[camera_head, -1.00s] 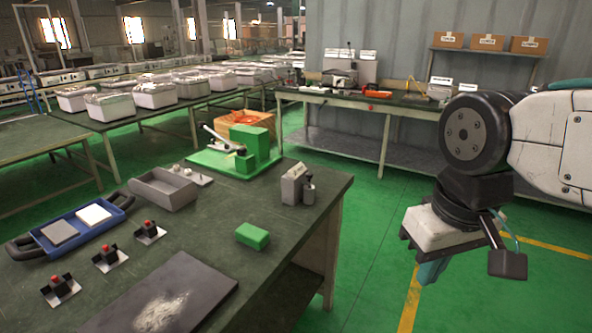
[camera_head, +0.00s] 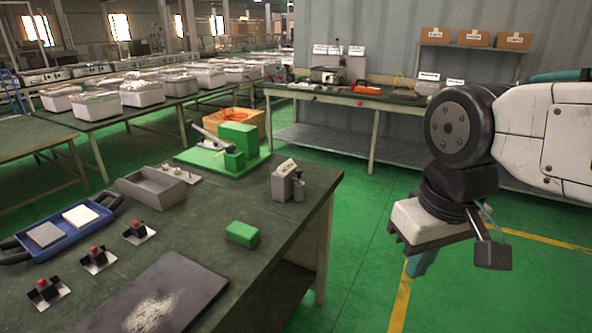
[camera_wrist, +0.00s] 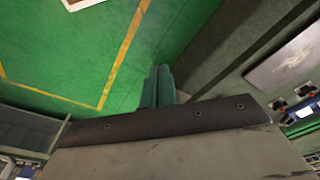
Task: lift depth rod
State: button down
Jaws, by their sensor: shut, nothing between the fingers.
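I cannot pick out a depth rod for certain in either view. A green press-like fixture (camera_head: 238,146) with a pale lever arm stands at the far end of the near table. A grey block with a small cylinder beside it (camera_head: 287,182) stands near the table's right edge. My gripper (camera_head: 421,264) hangs over the green floor, right of the table and apart from it, fingers pointing down. In the wrist view its teal fingers (camera_wrist: 158,86) are together with nothing between them.
The near table (camera_head: 205,231) also carries a green block (camera_head: 242,233), a dark plate (camera_head: 165,300), a grey bin (camera_head: 152,186), a blue tray (camera_head: 92,213) and several red-button switches. A back bench (camera_head: 345,98) stands by the wall. Open floor lies between.

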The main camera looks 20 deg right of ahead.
aim_at(298, 172)
jog(key=z, duration=0.1)
jog(key=i, duration=0.85)
jog(key=u, duration=0.1)
